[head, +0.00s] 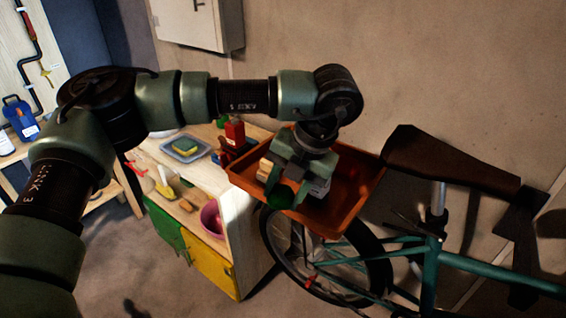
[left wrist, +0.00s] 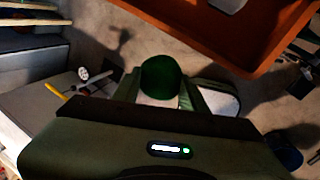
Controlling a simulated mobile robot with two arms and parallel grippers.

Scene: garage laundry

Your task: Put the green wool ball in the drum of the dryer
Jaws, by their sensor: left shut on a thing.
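The green wool ball (head: 281,197) is dark green and sits between the fingers of my left gripper (head: 284,190). The left gripper is shut on it, pointing down, over or just in front of the orange-brown tray in the head view. In the left wrist view the ball (left wrist: 161,77) shows between the fingertips, with the floor below it and the tray's edge beyond. The dryer and its drum cannot be made out in either view. My right gripper does not show.
The orange tray (head: 349,209) holds small boxes. A bicycle (head: 433,245) stands at the right. A workbench (head: 195,180) with a sponge in a dish (head: 186,148), a red bottle (head: 235,134) and a pink bowl (head: 211,218) is at the left. Open floor (head: 120,270) lies in front.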

